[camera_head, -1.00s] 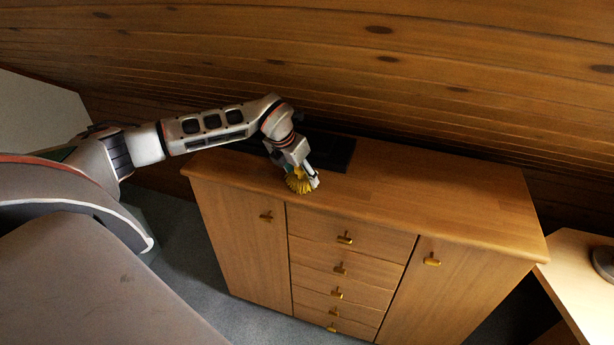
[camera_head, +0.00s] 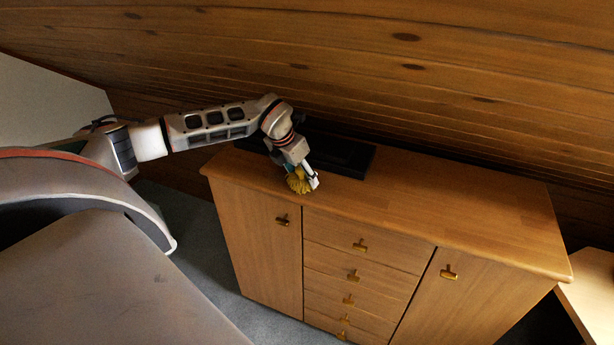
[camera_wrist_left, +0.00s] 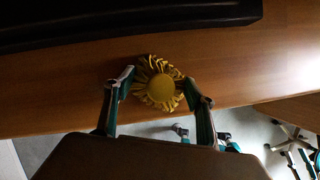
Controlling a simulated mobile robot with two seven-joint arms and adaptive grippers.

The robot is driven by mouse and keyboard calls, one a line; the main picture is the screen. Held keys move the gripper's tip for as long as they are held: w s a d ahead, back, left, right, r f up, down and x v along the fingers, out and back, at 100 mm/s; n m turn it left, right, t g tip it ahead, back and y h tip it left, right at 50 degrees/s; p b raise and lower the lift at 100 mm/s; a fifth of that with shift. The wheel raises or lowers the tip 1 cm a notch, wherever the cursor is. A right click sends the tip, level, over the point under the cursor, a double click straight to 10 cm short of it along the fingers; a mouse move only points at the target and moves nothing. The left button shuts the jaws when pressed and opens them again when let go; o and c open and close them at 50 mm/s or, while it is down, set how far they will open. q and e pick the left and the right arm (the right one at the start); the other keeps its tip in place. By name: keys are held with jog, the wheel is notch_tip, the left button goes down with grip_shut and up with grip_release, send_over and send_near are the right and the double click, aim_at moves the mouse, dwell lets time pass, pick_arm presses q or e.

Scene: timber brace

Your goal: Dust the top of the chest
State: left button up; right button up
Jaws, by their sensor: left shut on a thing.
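The wooden chest (camera_head: 450,205) stands against the plank wall, with doors at both sides and a column of drawers between. My left gripper (camera_head: 306,183) is over the front edge of its top, towards the left end. It is shut on a yellow duster (camera_head: 298,182) with a fringed head. In the left wrist view the duster (camera_wrist_left: 160,88) sits between the two fingertips, against the wooden top (camera_wrist_left: 230,70); whether it touches the wood I cannot tell. My right gripper is not in view.
A flat black object (camera_head: 345,157) lies on the chest top behind my left gripper. The top is clear to the right. A lower wooden surface (camera_head: 597,290) stands at the right. The plank wall (camera_head: 330,60) slopes close behind the chest.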

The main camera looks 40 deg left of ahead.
aim_at(270, 172)
pick_arm(q)
jog(key=shift+s+a, duration=0.25)
jog(key=shift+a, duration=0.65)
jog(key=shift+s+a+f, duration=0.1)
jog(key=shift+s+a, duration=0.2)
jog(key=shift+a, duration=0.7)
jog(key=shift+s+a, duration=0.25)
jog(key=shift+a, duration=0.7)
jog(key=shift+s+a+b, duration=0.1)
jog(key=shift+s+a, duration=0.2)
jog(key=shift+a, duration=0.65)
jog(key=shift+s+a+b, duration=0.1)
jog(key=shift+s+a, duration=0.15)
jog(key=shift+a, duration=0.75)
jog(key=shift+s+a+b, duration=0.1)
jog(key=shift+s+a, duration=0.2)
jog(key=shift+a, duration=0.65)
notch_tip(270, 172, up, 2)
jog(key=shift+r+p, duration=0.15)
jog(key=shift+p, duration=0.8)
jog(key=shift+w+r, duration=0.1)
jog(key=shift+r, duration=0.55)
notch_tip(270, 172, up, 2)
jog(key=shift+r, duration=0.3)
